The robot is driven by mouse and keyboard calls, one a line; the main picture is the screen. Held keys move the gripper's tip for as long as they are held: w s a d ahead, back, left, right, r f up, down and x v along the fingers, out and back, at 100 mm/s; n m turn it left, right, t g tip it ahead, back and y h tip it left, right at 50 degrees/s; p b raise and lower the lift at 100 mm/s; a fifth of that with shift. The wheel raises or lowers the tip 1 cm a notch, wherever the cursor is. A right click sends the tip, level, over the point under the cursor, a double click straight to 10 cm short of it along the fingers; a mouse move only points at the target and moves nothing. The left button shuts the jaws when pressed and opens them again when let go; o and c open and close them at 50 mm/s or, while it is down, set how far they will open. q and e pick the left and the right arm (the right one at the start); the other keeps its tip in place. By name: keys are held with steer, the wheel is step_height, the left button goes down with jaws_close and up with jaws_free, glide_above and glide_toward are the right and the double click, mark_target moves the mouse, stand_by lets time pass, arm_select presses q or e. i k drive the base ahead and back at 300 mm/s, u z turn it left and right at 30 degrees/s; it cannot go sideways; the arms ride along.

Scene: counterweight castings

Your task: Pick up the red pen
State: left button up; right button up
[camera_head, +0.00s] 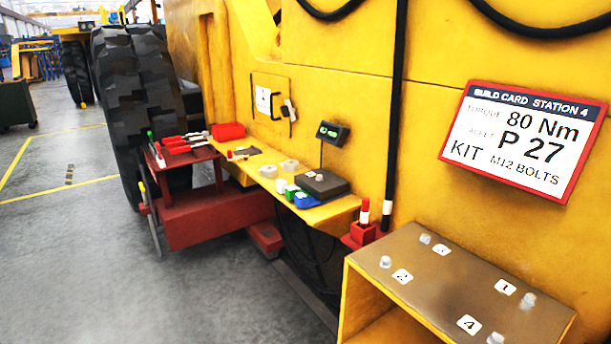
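A red and white pen-like piece (365,211) stands upright in a red block (360,235) at the right end of the yellow ledge. Its top is red and its lower part white. Neither of my grippers shows in the head view.
The yellow ledge (335,210) carries a dark box, small blue and green items and pale rings. A red tray (185,157) holds red-handled tools. A brown-topped bench (455,285) with numbered tags stands front right.

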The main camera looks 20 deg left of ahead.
mark_target(365, 201)
steer(key=u, duration=1.85)
steer(key=i, duration=1.6)
steer(key=z, duration=3.35)
